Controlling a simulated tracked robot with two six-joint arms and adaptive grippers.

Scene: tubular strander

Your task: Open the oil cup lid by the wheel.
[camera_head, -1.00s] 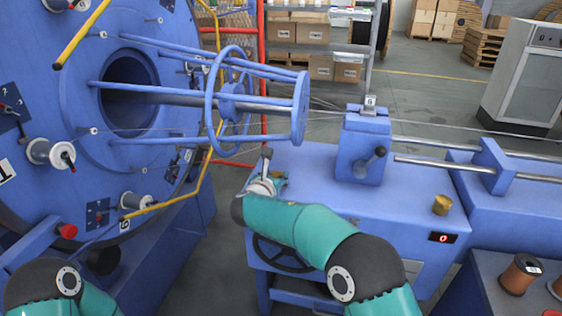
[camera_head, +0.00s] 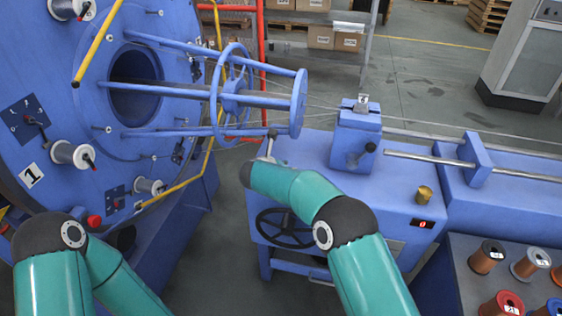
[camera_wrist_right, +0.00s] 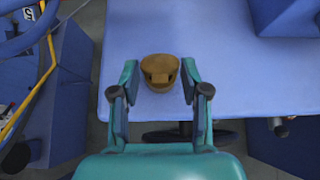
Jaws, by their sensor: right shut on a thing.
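A brass-brown oil cup (camera_wrist_right: 158,82) with a lid (camera_wrist_right: 160,66) stands on the blue machine top, in the right wrist view. My right gripper (camera_wrist_right: 161,74) has a fingertip on each side of it and is shut on the lid. In the head view my right arm hides this cup and most of the gripper. The dark handwheel (camera_head: 285,228) is on the machine's front, below that arm. It shows partly below the cup in the wrist view (camera_wrist_right: 167,135). My left arm is at the lower left of the head view, with its gripper out of view.
A second brass cup (camera_head: 425,195) stands on the machine top, right of my right arm. The blue block with a knobbed lever (camera_head: 357,140) is behind. The large blue rotor (camera_head: 60,120) and yellow rail (camera_head: 98,45) are left. A spool table (camera_head: 455,262) is lower right.

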